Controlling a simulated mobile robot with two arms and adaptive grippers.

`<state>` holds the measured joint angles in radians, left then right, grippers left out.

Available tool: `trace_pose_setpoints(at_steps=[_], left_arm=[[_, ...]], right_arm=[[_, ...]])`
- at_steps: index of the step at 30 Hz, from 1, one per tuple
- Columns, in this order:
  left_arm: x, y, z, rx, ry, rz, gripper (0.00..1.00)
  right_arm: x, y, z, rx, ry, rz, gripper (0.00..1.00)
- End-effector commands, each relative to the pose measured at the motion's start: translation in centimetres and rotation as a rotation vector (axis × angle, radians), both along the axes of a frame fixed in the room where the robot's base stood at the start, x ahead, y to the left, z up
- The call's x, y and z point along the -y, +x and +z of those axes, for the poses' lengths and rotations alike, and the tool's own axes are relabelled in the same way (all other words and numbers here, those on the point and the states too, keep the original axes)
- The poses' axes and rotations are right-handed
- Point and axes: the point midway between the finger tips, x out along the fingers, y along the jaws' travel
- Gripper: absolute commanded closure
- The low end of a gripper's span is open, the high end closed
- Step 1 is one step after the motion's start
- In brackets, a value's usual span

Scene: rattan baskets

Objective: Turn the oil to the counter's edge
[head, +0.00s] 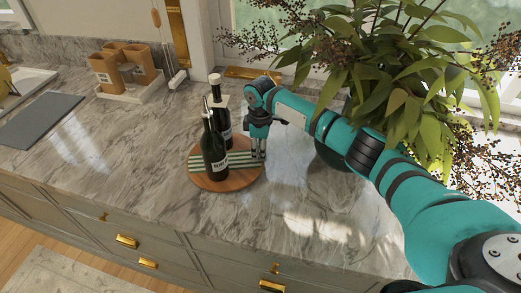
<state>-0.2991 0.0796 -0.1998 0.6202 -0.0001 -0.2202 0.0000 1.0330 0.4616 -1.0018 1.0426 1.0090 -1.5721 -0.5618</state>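A dark oil bottle with a pale label (216,160) stands upright near the front of a round wooden board (228,184) with green and white stripes. A second dark bottle (222,112) with a white top stands just behind it, partly hidden. My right gripper (258,156) points down at the right side of the board, right of the bottles. Its fingers look close together, with nothing visible between them. I cannot tell whether it touches the board. My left gripper is not in view.
A large leafy plant (400,90) fills the right back, behind my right arm. Brown canisters (122,66) on a white tray stand at the back left. A grey mat (42,118) lies at the left. The marble counter (130,160) is clear left of the board and along its front edge.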

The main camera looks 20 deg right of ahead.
Motion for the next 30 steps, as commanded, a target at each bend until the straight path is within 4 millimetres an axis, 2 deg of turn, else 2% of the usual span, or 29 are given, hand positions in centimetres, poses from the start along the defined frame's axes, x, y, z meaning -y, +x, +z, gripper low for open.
trace_pose_setpoints(at_steps=[1, 3, 11, 14, 17, 24, 30], left_arm=[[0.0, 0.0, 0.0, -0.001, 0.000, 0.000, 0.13], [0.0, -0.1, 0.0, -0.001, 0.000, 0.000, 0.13], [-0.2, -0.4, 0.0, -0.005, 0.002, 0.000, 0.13], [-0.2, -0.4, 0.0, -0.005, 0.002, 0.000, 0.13], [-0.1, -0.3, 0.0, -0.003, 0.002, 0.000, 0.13], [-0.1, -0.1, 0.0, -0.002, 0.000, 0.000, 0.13], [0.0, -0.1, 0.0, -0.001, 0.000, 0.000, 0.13]], right_arm=[[0.0, 0.0, 0.0, 0.001, 0.001, 0.000, 0.71], [0.0, 0.0, 0.0, 0.000, 0.000, 0.000, 0.62], [0.0, 0.0, 0.0, -0.001, 0.000, 0.000, 0.61], [0.0, 0.0, 0.6, 0.001, 0.001, 0.000, 0.61], [0.0, 0.1, 2.0, 0.002, 0.001, 0.000, 0.61], [0.0, 0.1, 7.1, 0.003, 0.001, 0.001, 0.61], [-0.1, 0.0, 10.5, 0.002, 0.001, 0.000, 0.61]])
